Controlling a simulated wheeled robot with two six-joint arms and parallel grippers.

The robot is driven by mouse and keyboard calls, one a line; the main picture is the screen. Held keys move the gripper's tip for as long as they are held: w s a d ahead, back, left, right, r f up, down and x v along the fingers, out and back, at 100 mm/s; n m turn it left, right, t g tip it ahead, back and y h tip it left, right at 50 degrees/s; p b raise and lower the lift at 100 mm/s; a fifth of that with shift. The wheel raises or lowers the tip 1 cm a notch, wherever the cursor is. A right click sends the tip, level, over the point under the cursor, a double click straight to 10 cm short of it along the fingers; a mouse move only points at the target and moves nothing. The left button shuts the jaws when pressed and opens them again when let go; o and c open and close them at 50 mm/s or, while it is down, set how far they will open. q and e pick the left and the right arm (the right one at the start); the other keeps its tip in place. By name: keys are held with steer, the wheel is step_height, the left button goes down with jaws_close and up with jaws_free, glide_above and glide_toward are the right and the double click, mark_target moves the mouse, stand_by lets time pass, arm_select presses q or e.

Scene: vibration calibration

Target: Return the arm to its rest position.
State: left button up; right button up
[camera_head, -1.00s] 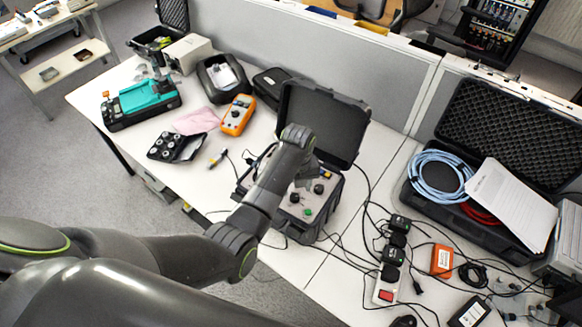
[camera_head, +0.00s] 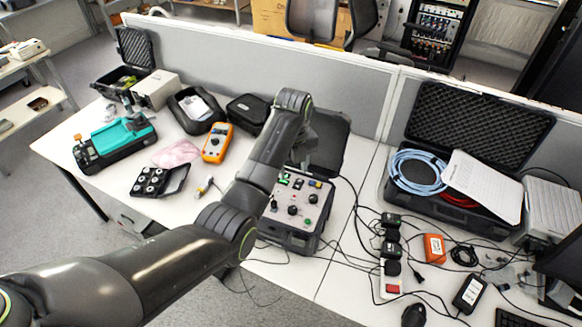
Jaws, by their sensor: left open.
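My left arm (camera_head: 262,180) comes in from the lower left and reaches up across the desk. Its wrist (camera_head: 293,101) is bent over in front of the open lid of the black case. My left gripper (camera_head: 304,152) hangs beyond the wrist, dark against the dark lid and mostly hidden by my own arm. It appears empty, above the back of the case. The black case with a grey control panel (camera_head: 297,203) stands open below, its left part covered by my forearm. My right gripper is not in view.
On the left of the desk are an orange multimeter (camera_head: 217,142), a black sensor box (camera_head: 157,181) and a teal device (camera_head: 123,138). On the right are an open case with blue cable (camera_head: 417,171), a power strip (camera_head: 390,279) and loose cables. A grey partition (camera_head: 335,88) runs behind.

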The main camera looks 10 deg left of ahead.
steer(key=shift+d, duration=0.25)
